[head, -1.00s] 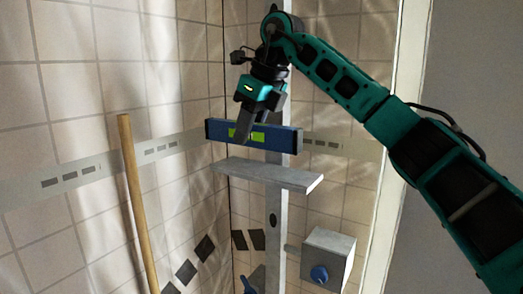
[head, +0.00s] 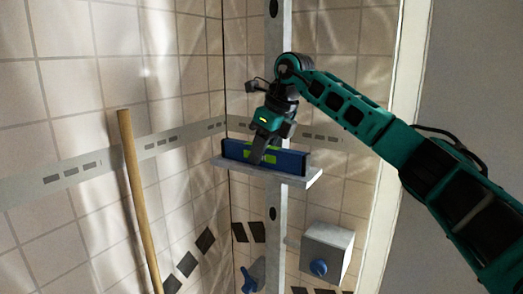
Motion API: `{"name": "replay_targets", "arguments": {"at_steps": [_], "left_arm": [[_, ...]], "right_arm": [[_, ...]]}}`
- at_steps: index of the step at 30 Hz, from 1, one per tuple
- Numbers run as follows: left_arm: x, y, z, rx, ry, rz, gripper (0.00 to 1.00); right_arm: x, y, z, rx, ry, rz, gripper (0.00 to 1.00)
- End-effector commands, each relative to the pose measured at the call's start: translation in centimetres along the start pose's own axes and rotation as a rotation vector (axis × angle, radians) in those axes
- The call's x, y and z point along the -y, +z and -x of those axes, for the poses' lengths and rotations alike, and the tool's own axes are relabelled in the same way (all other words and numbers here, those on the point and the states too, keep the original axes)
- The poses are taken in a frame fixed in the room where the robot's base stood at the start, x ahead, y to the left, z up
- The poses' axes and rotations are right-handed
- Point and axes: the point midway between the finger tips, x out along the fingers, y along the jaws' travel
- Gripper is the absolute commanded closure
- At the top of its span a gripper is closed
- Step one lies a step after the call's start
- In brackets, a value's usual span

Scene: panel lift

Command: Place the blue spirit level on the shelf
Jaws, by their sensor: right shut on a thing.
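The blue spirit level (head: 291,160) with a lime-green middle is at the shelf in the head view. My right gripper (head: 258,157) is shut on its middle from above. The level's lower edge appears to meet the grey shelf (head: 305,180); I cannot tell whether it rests fully on it. The level lies lengthwise along the shelf, nearly parallel to it. The gripper fingers hide part of the level's middle. My left gripper is not in view.
The shelf is fixed to a grey vertical post (head: 275,215) in a tiled corner. A wooden pole (head: 138,200) stands at the left. A grey box with a blue knob (head: 328,250) sits below the shelf. Blue handle (head: 249,280) is at the bottom.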

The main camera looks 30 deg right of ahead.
Motion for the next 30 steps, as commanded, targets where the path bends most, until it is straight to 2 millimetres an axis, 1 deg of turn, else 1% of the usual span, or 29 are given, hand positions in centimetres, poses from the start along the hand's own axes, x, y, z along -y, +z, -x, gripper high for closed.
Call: {"name": "replay_targets", "arguments": {"at_steps": [6, 7, 10, 17, 20, 23, 30], "left_arm": [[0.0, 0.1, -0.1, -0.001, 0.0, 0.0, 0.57], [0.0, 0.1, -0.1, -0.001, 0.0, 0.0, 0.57], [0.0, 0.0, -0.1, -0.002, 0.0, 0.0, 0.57], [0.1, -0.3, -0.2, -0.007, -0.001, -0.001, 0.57], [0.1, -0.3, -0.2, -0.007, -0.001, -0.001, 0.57], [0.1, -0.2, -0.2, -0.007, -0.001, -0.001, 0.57], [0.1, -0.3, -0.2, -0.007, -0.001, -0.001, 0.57]], "right_arm": [[0.0, -0.1, -0.2, 0.0, 0.0, 0.001, 1.0], [0.0, -0.1, -0.3, -0.001, 0.0, 0.001, 0.69], [0.0, -0.1, -0.2, -0.001, 0.0, 0.0, 0.6], [0.0, -0.1, -0.2, 0.0, 0.0, 0.001, 0.6], [0.0, 0.1, 0.4, 0.001, -0.001, 0.001, 0.6], [0.0, 0.1, 1.8, 0.003, -0.002, 0.0, 0.6], [0.0, 0.1, 7.0, 0.004, -0.002, 0.0, 0.6]]}}
